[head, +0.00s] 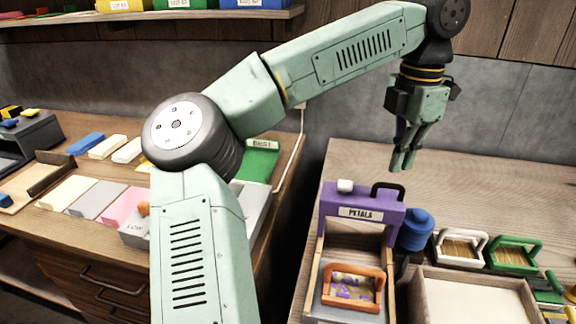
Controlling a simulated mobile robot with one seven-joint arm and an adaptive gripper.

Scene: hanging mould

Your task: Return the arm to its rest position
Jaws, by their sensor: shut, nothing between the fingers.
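My arm rises from the bottom of the head view, bends at a grey elbow joint and reaches to the upper right. My gripper (402,162) hangs at its end, pointing down. Its fingers are together and hold nothing. It is above the right-hand wooden bench (470,190), behind and a little above the purple press labelled PETALS (360,208) in the picture. No contact between gripper and press can be seen. My arm hides part of the left bench.
An orange-handled mould (351,290) sits under the purple press. A blue-topped item (416,230), a white-handled mould (460,246) and a green-handled mould (514,253) stand to its right. A pale tray (478,302) lies in front. The back of the right bench is clear.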

